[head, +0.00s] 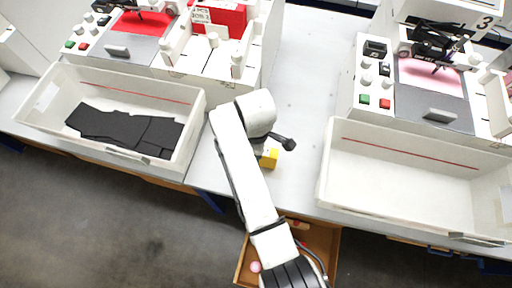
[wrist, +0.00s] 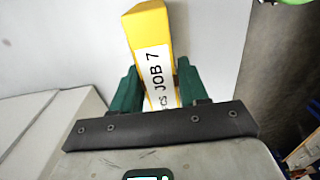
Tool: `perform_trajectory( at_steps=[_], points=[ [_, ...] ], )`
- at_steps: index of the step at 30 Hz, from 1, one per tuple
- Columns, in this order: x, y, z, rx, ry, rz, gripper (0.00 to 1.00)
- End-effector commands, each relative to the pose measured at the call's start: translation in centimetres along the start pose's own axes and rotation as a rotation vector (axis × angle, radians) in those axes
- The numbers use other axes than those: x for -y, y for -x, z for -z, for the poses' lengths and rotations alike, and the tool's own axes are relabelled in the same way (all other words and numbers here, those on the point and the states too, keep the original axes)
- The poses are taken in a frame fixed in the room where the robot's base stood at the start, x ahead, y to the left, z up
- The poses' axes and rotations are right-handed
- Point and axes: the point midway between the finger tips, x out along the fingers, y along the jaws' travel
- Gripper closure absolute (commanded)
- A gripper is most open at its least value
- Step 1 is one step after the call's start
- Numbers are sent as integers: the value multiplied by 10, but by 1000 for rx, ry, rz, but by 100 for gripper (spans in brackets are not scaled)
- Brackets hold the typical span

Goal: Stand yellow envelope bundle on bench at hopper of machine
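The yellow envelope bundle (wrist: 150,35) carries a white label reading "JOB 7" in the wrist view. In the head view only a small yellow part (head: 268,159) shows beside my wrist, near the bench's front edge between the two white bins. My gripper (wrist: 157,80) has its green fingers against both sides of the bundle. In the head view my arm hides the fingers. The left plotter machine (head: 123,50) has a white-posted bay (head: 205,62) beside it, with a red bundle (head: 222,18) labelled "JOB 2". The right machine (head: 430,100) is marked 3.
The left bin (head: 190,130) holds black sheets (head: 125,130); the right bin (head: 400,170) looks empty. The grey bench (head: 305,75) is clear between the machines. An open wooden drawer (head: 322,245) juts out below the bench edge.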

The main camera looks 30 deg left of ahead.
Motion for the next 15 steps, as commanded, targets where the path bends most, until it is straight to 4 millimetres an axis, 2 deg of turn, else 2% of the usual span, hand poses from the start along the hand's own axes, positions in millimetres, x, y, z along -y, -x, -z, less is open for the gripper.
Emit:
perform_trajectory(
  at_steps=[1, 6, 15],
  points=[
    [0, 0, 0, 0, 0, 0, 51],
    [0, 0, 0, 0, 0, 0, 36],
    [0, 5, 0, 0, 0, -1, 36]
  ],
)
